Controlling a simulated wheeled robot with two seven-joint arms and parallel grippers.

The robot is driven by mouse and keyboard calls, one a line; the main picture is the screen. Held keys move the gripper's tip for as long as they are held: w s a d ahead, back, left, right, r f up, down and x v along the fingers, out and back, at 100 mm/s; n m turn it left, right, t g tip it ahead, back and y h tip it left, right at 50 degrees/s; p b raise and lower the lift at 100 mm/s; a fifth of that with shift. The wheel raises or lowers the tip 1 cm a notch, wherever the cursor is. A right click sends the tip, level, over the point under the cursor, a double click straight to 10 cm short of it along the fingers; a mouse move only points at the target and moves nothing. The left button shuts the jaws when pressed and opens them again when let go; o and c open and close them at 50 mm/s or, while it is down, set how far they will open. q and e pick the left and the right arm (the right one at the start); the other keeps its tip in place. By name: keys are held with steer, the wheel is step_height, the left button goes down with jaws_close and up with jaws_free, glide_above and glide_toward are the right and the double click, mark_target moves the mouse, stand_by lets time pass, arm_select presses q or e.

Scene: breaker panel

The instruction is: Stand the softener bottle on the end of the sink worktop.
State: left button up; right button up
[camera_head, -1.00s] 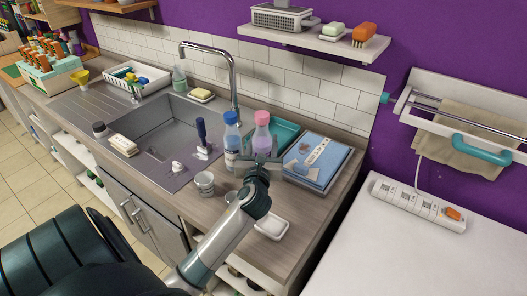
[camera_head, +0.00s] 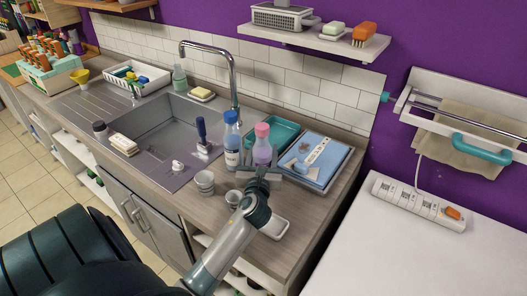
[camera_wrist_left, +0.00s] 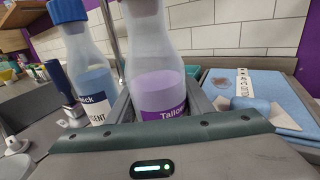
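The softener bottle, with a pink cap and purple liquid (camera_head: 262,148), is upright at the right part of the sink worktop (camera_head: 180,210). In the left wrist view the purple-labelled bottle (camera_wrist_left: 158,85) stands between the fingers of my left gripper (camera_wrist_left: 160,108), which appear closed against its sides. In the head view the left gripper (camera_head: 262,174) is in front of the bottle and hides its base, so I cannot tell whether it touches the worktop. A blue-capped bottle (camera_head: 231,140) stands just left of it. My right gripper is not in view.
A teal tray (camera_head: 285,130) and a blue folder-like pad (camera_head: 330,172) lie behind and right. Grey cups (camera_head: 205,183) and a white dish (camera_head: 274,228) are near the front. The sink (camera_head: 165,130) is left. Bare worktop shows at the front right.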

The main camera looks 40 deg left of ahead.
arm_select(q)
steer(key=o, duration=0.3)
steer(key=shift+r, duration=0.1)
steer(key=shift+s+d, duration=0.1)
steer(key=b+v, duration=0.2)
steer(key=v, duration=0.9)
steer(key=shift+s+d, duration=0.1)
steer(key=shift+s, duration=0.05)
steer(key=shift+s+d+r, duration=0.1)
steer(key=shift+s+d, duration=0.05)
